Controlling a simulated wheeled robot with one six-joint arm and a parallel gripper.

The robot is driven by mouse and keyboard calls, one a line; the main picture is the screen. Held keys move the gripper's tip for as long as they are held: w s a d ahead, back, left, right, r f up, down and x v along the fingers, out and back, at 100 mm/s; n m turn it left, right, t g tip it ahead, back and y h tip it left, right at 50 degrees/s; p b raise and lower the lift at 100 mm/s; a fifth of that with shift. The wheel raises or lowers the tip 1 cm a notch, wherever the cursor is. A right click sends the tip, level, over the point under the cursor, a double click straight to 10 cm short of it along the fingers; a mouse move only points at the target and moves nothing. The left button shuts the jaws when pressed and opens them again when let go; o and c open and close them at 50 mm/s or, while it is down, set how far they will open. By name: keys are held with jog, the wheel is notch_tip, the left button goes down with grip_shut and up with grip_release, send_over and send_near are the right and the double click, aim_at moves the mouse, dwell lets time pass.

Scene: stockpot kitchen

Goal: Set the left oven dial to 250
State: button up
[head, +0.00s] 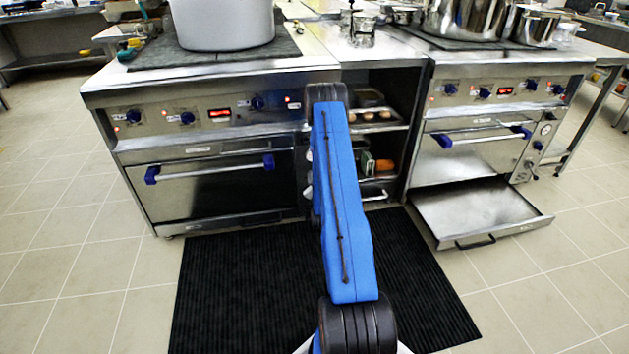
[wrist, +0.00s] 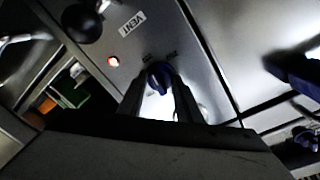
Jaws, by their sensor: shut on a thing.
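In the wrist view my gripper (wrist: 160,95) is shut on a blue dial (wrist: 158,76) on a steel panel. The dial sits between the two fingertips. Its markings are too small and dark to read. In the head view my blue arm reaches to the right end of the left oven's front panel (head: 225,119) and hides my gripper and the held dial. Other blue dials on that panel show at the left (head: 133,116), the middle (head: 187,117) and right of a lit red display (head: 220,113).
An upside-down VENT label (wrist: 132,23) and a red lamp (wrist: 113,61) are near the held dial. The left oven door's handle (head: 210,170) runs below the panel. Open shelves (head: 378,150) stand right of it; a drawer (head: 480,212) juts out under the right oven.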

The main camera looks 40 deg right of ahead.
jog(key=shift+s+m+y, duration=0.1)
jog(key=shift+m+y, duration=0.3)
jog(key=shift+m, duration=4.3)
jog(key=o, duration=1)
jog(key=shift+r, duration=0.1)
jog(key=shift+o, duration=0.2)
jog(key=v, duration=1.7)
jog(key=shift+s+a+r, duration=0.1)
jog(key=shift+r, duration=0.05)
